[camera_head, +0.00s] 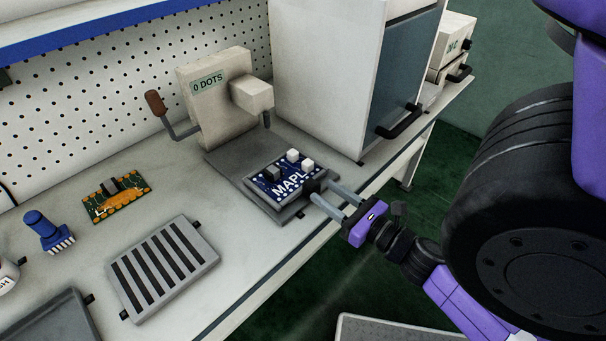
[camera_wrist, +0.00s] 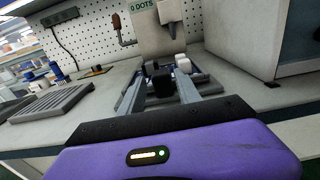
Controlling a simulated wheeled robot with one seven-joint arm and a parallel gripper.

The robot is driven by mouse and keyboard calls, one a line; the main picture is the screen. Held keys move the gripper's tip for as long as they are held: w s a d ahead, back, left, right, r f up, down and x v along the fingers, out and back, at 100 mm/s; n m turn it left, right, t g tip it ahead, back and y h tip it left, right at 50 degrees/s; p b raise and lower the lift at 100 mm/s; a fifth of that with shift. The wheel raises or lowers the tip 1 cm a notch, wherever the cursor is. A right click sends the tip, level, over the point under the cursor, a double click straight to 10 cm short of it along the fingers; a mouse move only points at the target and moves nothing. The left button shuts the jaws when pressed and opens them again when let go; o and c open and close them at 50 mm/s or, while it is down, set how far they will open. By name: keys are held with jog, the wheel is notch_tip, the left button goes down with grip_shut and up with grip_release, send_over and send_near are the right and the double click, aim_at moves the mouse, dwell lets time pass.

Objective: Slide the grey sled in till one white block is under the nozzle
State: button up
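The grey sled (camera_head: 290,214) lies flat on the machine's base plate and carries a blue board (camera_head: 284,183) lettered "MAPL". Two white blocks (camera_head: 307,165) stand on the board's right part, with a dark block (camera_head: 272,174) to their left. The nozzle (camera_head: 266,118) points down from the "0 DOTS" machine (camera_head: 216,92), behind the board; neither white block appears under it. A black knob (camera_head: 313,185) sits at the sled's near right edge. My gripper (camera_head: 324,194) is open, its fingers apart at either side of the knob (camera_wrist: 160,86), with gaps visible in the wrist view.
A large white cabinet (camera_head: 318,70) with a dark door and black handle stands close to the right. A slotted grey tray (camera_head: 162,268), a green-orange board (camera_head: 116,196) and a blue part (camera_head: 46,230) lie to the left. The bench edge runs below my gripper.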

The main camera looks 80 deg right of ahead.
aim_at(306, 179)
jog(key=p+x, duration=0.2)
jog(key=x, duration=0.6)
jog(key=shift+w+d, duration=0.15)
jog(key=shift+w, duration=0.05)
grip_shut()
dwell(1.1)
